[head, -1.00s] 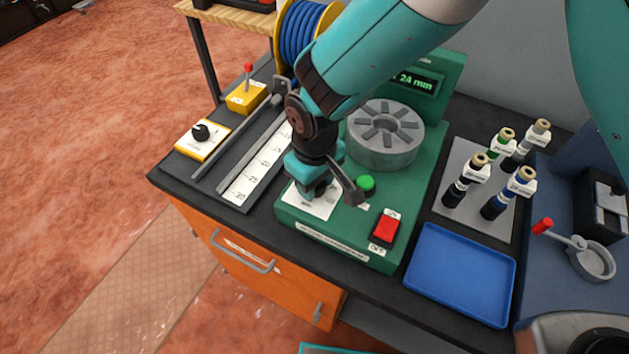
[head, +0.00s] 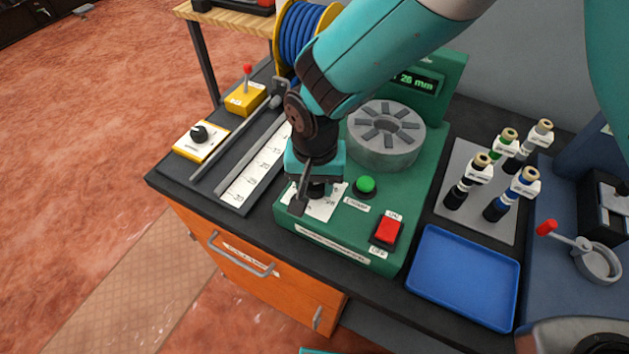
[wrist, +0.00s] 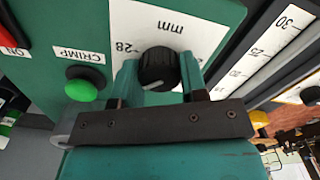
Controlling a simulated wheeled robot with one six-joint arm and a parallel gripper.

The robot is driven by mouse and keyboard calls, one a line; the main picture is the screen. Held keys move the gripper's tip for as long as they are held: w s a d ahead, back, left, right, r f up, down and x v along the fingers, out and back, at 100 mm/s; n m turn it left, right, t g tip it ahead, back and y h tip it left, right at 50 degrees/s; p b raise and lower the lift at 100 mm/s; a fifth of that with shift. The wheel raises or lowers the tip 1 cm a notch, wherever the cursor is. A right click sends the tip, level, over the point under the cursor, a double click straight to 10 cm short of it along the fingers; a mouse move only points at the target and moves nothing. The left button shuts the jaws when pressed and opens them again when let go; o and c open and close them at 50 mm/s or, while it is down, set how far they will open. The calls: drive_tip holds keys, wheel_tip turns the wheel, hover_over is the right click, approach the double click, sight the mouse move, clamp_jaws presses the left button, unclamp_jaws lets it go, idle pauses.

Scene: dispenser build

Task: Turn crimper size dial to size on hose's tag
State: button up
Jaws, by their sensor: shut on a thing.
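The green crimper (head: 425,190) stands on the black bench top, with a round grey die head (head: 385,155) and a display (head: 417,82) that reads 26 mm. Its black size dial (wrist: 158,68) sits on a white plate marked mm, where the number 28 shows. My gripper (head: 317,185) points down over this plate and is shut on the dial, with a teal finger on each side in the wrist view. My gripper hides most of the dial in the head view. Several tagged hose ends (head: 463,183) stand on a grey plate at right; their tags are too small to read.
A green crimp button (head: 365,184) and a red switch (head: 387,231) are right of my gripper. A blue tray (head: 465,278) is at front right. A length ruler (head: 255,170), a yellow-edged knob box (head: 201,140) and a blue hose reel (head: 300,35) are left and behind.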

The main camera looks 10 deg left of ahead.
drive_tip(key=shift+w+r+m, duration=0.1)
drive_tip(key=shift+r+m, duration=0.05)
drive_tip(key=shift+m, duration=0.45)
drive_tip(key=o, duration=0.9)
wheel_tip(320, 180, up, 17)
drive_tip(key=shift+r+b, duration=0.15)
drive_tip(key=shift+b, duration=1.05)
